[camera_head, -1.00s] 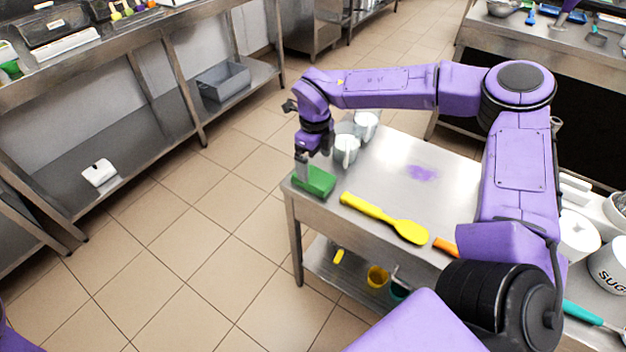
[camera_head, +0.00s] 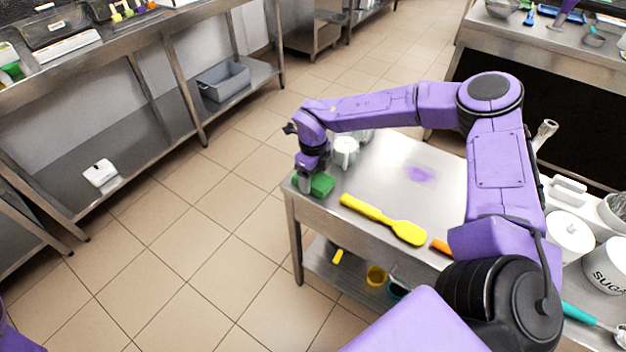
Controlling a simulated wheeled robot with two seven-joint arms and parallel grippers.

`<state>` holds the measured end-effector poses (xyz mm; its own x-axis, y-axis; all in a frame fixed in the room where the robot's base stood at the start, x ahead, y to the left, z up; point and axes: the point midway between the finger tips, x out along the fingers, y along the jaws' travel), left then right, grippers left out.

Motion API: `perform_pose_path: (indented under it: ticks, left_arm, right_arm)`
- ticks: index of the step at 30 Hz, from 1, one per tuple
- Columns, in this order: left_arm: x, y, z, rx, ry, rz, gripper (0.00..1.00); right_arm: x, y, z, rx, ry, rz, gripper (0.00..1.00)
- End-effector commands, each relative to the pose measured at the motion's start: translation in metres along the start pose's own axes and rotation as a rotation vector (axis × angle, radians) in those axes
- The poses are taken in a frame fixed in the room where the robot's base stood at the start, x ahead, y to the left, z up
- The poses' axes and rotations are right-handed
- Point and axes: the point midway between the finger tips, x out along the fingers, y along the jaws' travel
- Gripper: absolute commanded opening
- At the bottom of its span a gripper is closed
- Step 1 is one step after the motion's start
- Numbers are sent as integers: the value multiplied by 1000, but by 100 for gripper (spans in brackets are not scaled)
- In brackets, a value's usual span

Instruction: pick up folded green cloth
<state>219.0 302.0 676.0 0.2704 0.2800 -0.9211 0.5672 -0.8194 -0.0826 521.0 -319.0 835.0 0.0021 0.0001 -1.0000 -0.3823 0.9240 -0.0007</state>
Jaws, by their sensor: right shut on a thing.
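The folded green cloth (camera_head: 321,186) lies at the left corner of the steel table (camera_head: 385,180). My right gripper (camera_head: 305,186) points down at the cloth and is shut on its left part. The gripper covers part of the cloth, and the fingertips are hard to make out. I cannot tell whether the cloth is clear of the tabletop. My left gripper is not in view.
A white mug (camera_head: 345,152) stands just behind the cloth, with another partly hidden by my arm. A yellow spatula (camera_head: 385,220) lies to the right, near the front edge. A sugar canister (camera_head: 606,265) stands at far right. Floor is free to the left.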

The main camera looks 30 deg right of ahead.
Motion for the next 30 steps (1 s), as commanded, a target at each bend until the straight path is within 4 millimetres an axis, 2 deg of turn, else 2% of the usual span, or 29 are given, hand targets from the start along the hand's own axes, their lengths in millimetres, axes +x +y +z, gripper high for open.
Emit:
perform_pose_path:
  ticks: [8, 11, 13, 20, 24, 30]
  left_arm:
    - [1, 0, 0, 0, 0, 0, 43]
    - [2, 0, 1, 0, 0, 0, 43]
    - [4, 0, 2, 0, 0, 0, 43]
    - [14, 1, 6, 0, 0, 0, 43]
    - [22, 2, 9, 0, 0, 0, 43]
    - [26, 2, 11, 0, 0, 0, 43]
  right_arm:
    - [-4, 0, 0, 1, 2, 0, 42]
    - [-17, 0, 0, 0, -1, 0, 42]
    - [-32, 0, 1, 0, -3, -1, 42]
    - [-94, 35, -40, -2, -7, -1, 42]
    - [-109, 63, -72, -3, -5, 0, 42]
    - [-125, 86, -99, -1, -1, 1, 42]
